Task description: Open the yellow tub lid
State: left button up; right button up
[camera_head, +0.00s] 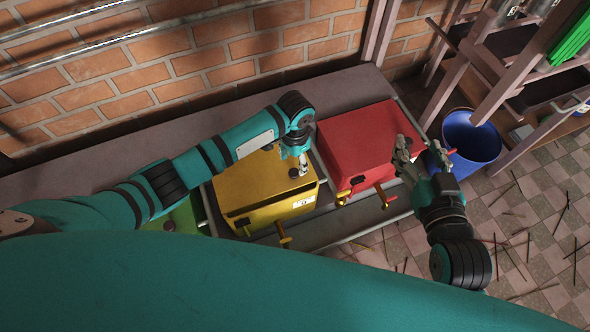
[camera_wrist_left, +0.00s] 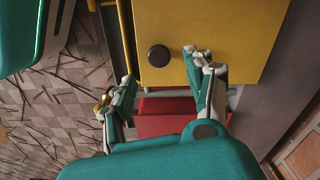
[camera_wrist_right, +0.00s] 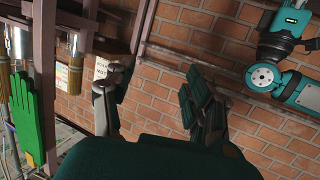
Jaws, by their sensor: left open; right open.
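The yellow tub (camera_head: 275,212) stands on a grey bench between a green and a red tub. Its flat yellow lid (camera_head: 240,185) looks closed, with a small dark round knob (camera_head: 293,173) on top near the right edge. The lid (camera_wrist_left: 220,30) and knob (camera_wrist_left: 158,56) also show in the left wrist view. My left gripper (camera_head: 301,163) is over the lid by the knob. Its fingers are apart and empty, and I cannot tell whether one touches the knob. My right gripper (camera_head: 421,160) is open and empty, right of the red tub.
The red tub (camera_head: 358,145) stands close on the right and the green tub (camera_head: 182,216) on the left, partly behind my arm. A blue bucket (camera_head: 470,140) and a wooden rack (camera_head: 490,75) stand at the right. A brick wall (camera_head: 230,60) is behind. Thin sticks litter the floor.

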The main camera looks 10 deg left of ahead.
aim_at(295, 171)
pick_arm(q)
notch_tip(295, 171, down, 5)
jog(key=shift+r+b, duration=0.1)
jog(key=shift+b, duration=0.85)
jog(key=shift+f, duration=0.2)
pick_arm(e)
notch_tip(295, 171, up, 10)
jog(key=a+t+y, duration=0.1)
jog(key=t+y, duration=0.1)
jog(key=t, duration=0.4)
jog(key=shift+a+f, duration=0.15)
jog(key=shift+a, duration=0.1)
pick_arm(q)
grip_shut()
